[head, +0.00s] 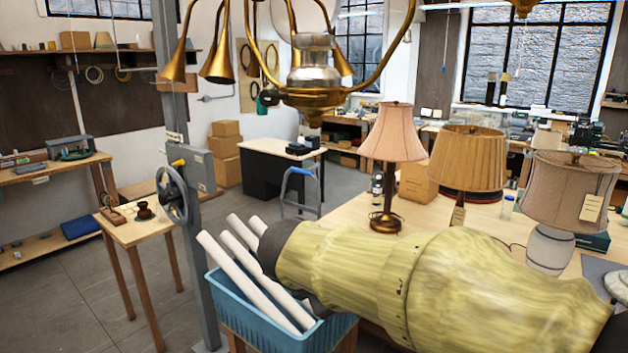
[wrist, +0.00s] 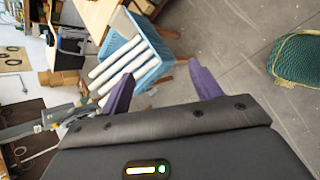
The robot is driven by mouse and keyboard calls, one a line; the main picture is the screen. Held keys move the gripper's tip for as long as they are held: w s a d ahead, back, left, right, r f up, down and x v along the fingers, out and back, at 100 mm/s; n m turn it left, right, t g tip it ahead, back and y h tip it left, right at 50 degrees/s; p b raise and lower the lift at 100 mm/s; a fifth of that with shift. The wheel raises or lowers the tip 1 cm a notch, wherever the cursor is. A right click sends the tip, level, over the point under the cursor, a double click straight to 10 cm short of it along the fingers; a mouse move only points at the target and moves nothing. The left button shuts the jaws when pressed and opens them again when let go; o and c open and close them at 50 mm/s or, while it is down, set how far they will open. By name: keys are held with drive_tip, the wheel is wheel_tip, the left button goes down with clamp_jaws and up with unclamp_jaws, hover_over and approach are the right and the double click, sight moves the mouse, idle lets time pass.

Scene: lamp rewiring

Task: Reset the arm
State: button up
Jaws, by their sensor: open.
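My gripper (wrist: 160,70) shows in the wrist view as two purple fingers spread wide apart. It is open, with nothing between the fingers. Beyond them is a blue crate (wrist: 155,72) holding several white tubes (wrist: 128,47). In the head view, my arm in its yellow-green cover reaches across the lower right, and its dark end is over the blue crate (head: 262,327) and beside the white tubes (head: 250,280). The fingers are hidden in the head view.
A workbench (head: 345,215) with several shaded lamps, one pink (head: 393,135), is behind my arm. A brass chandelier (head: 313,85) hangs above. A grey post with a handwheel (head: 172,195) stands left of the crate. A green mesh object (wrist: 298,60) is right in the wrist view. Floor between is clear.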

drive_tip(key=s+d+f+m+g+y, duration=0.1)
drive_tip(key=s+d+f+m, duration=0.2)
drive_tip(key=f+m, duration=0.4)
drive_tip(key=s+d+f+m+g+y+b, duration=0.1)
drive_tip(key=s+d+f+m+g, duration=0.1)
drive_tip(key=s+d+f+m, duration=0.2)
drive_tip(key=s+d+f+m+g+y, duration=0.1)
drive_tip(key=s+d+f+m, duration=0.3)
drive_tip(key=f+m, duration=0.6)
drive_tip(key=shift+d+f+g, duration=0.4)
drive_tip(key=shift+d+f, duration=0.2)
drive_tip(key=shift+d, duration=0.1)
drive_tip(key=shift+s, duration=0.1)
